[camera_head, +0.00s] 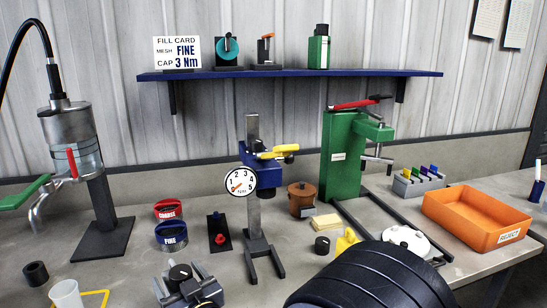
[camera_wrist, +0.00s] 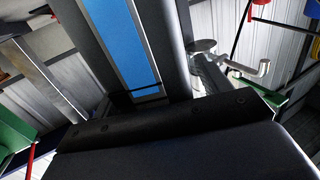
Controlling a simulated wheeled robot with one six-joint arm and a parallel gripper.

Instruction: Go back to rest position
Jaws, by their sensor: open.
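My gripper's fingers do not show clearly in either view. A large dark ribbed shape (camera_head: 370,280), apparently part of my arm, fills the bottom right of centre in the head view. It hides part of the bench behind it. In the wrist view, a dark smooth panel (camera_wrist: 180,150) fills the lower part. Behind it, a dark upright with a blue strip (camera_wrist: 122,45) rises to the top edge. No object is seen held.
The bench carries a steel column (camera_head: 72,140) at left, a dial-gauge stand (camera_head: 253,190), a green press (camera_head: 342,155) and an orange REJECT tray (camera_head: 470,238). Fine (camera_head: 171,238) and coarse (camera_head: 168,211) parts lie left of the stand. A blue shelf (camera_head: 290,73) spans the wall.

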